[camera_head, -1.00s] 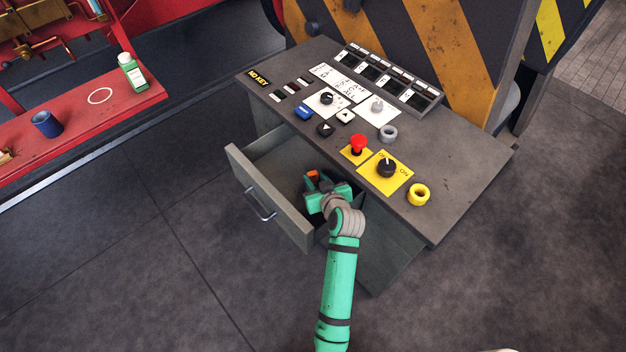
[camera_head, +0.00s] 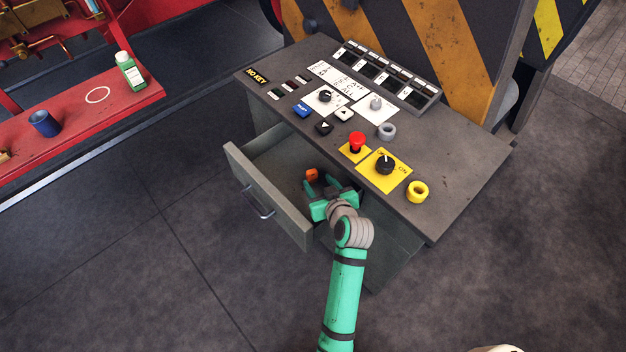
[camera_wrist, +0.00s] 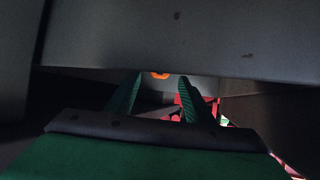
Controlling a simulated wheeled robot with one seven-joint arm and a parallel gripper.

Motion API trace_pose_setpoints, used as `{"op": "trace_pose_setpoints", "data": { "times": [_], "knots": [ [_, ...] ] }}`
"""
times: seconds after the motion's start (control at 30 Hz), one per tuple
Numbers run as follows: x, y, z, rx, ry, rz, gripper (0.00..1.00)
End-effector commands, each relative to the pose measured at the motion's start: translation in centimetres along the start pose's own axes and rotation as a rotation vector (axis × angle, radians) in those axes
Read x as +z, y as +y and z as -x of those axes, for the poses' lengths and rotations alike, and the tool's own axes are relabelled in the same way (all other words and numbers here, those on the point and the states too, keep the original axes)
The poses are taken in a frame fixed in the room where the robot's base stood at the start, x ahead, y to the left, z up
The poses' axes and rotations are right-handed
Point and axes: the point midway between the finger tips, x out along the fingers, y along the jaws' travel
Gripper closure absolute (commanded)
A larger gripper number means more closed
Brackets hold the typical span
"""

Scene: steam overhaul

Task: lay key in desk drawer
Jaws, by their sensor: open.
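The key shows as a small orange piece (camera_head: 312,174) inside the open desk drawer (camera_head: 272,206). In the wrist view its orange part (camera_wrist: 160,75) shows beyond the fingertips, with the rest hidden. My gripper (camera_head: 330,192) is open at the right side of the drawer, close to the desk's front edge. The orange piece is apart from the fingers, a little up and left of them in the head view. In the wrist view the two green fingers (camera_wrist: 157,98) are spread with nothing between them.
The desk top (camera_head: 455,165) overhangs the drawer close to my gripper. It carries a red button (camera_head: 357,142), a black rotary switch (camera_head: 385,164), a yellow ring (camera_head: 418,191) and a grey ring (camera_head: 386,131). A red bench (camera_head: 75,128) stands left. Floor in front is clear.

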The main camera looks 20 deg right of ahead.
Motion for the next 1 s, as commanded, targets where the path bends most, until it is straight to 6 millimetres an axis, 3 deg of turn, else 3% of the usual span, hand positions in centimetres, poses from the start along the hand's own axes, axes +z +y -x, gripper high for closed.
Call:
{"op": "trace_pose_setpoints", "data": {
  "times": [0.2, 0.4, 1.0],
  "knots": [
    [0.0, 0.0, 4.3, 0.000, 0.001, 0.001, 0.52],
    [0.0, -0.1, 6.6, -0.001, 0.001, 0.000, 0.52],
    [0.0, 0.0, 7.2, -0.001, 0.000, 0.000, 0.52]
  ]
}}
